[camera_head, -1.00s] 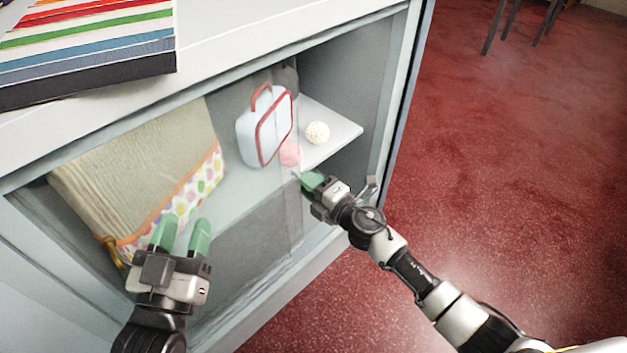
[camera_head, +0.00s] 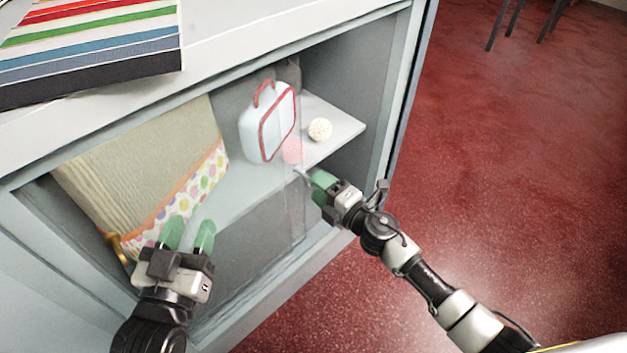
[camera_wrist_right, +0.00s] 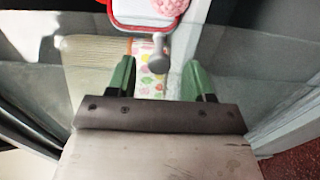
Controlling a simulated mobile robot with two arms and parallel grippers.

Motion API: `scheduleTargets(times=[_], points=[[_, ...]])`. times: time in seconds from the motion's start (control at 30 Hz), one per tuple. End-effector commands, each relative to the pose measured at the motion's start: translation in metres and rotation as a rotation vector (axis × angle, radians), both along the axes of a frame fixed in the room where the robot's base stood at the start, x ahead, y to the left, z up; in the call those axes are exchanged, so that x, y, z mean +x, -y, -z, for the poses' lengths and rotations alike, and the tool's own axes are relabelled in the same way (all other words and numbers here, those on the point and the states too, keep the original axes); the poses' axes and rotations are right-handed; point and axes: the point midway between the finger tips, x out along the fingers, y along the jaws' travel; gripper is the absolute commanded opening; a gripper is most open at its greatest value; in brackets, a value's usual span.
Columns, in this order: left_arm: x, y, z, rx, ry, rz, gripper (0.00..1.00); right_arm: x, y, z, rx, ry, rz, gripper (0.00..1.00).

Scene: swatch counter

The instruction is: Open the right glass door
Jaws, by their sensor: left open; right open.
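The right glass door (camera_head: 270,210) is a clear pane on the grey cabinet front. Its right edge stands near the middle of the opening, and the cabinet's right part is uncovered. A small grey knob (camera_head: 298,171) is on the pane near that edge; it also shows in the right wrist view (camera_wrist_right: 158,48). My right gripper (camera_head: 318,182) is open and empty, just right of the knob. In the right wrist view its fingers (camera_wrist_right: 157,80) are apart, with the knob beyond their tips. My left gripper (camera_head: 190,230) is open and empty in front of the glass at left.
Behind the glass are a cream box with a dotted band (camera_head: 150,180), a white-and-red case (camera_head: 262,130) and a pink ball (camera_head: 292,151). A white ball (camera_head: 320,130) sits on the uncovered shelf. Red floor (camera_head: 500,180) is open at right.

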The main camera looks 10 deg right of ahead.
Motion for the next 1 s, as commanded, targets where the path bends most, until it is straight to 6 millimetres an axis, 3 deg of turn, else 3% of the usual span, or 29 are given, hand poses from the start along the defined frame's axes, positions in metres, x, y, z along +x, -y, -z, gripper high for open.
scheduleTargets(times=[0.2, 0.4, 1.0], points=[[-0.001, -0.003, 0.016, 0.034, -0.132, -0.008, 0.43, -0.037, 0.029, 0.000, 0.001, -0.004, 0.000, 0.52], [-0.002, -0.005, 0.023, 0.048, -0.183, -0.012, 0.43, -0.058, 0.045, 0.000, 0.001, -0.002, -0.002, 0.52], [-0.002, -0.005, 0.025, 0.050, -0.194, -0.013, 0.43, -0.063, 0.049, 0.000, 0.001, -0.001, -0.001, 0.52]])
